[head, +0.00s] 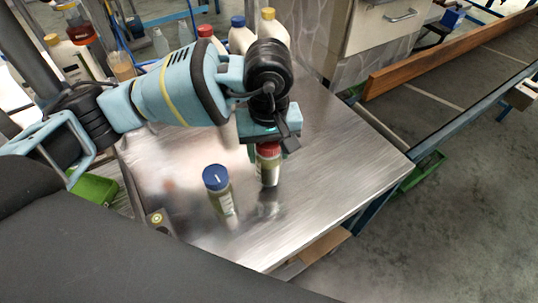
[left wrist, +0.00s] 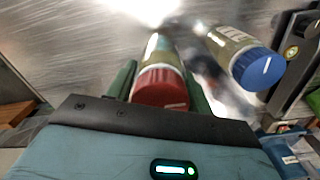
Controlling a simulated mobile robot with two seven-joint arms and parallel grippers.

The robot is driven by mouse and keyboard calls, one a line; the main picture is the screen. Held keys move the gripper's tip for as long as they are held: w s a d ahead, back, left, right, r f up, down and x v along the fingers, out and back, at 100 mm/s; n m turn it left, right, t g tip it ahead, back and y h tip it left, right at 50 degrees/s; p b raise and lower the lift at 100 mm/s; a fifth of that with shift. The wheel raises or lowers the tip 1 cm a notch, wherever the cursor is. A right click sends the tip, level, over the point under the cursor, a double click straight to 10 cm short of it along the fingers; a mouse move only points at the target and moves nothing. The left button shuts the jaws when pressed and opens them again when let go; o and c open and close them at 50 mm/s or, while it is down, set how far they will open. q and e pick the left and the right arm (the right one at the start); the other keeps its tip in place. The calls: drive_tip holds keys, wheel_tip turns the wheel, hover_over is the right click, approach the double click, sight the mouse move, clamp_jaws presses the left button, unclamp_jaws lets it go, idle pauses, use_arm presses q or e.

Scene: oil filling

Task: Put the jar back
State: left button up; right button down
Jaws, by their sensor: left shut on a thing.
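A jar with a red lid (head: 268,166) stands on the metal table (head: 330,165), below my left gripper (head: 264,148). In the left wrist view the red-lidded jar (left wrist: 160,85) sits between the two green fingers of my left gripper (left wrist: 163,80), which is shut on it. A second jar with a blue lid (head: 220,192) stands to the left and nearer in the head view. In the left wrist view the blue-lidded jar (left wrist: 243,58) is to the right, apart from the fingers. I cannot tell whether the red-lidded jar touches the table. My right gripper is not in view.
Several bottles with yellow, blue and red caps (head: 241,36) stand at the table's back edge. A drawer cabinet (head: 383,24) is behind. A green bin (head: 95,188) is at the left. The table's right part is clear.

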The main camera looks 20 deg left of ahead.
use_arm(q)
drive_tip(key=shift+w+a+f, duration=0.1)
drive_tip(key=shift+w+f, duration=0.05)
drive_tip(key=shift+w, duration=0.3)
drive_tip(key=shift+f, duration=1.6)
drive_tip(key=shift+f, duration=0.15)
drive_tip(key=o, duration=1.5)
wheel_tip(320, 180, up, 12)
drive_tip(key=shift+r, duration=0.15)
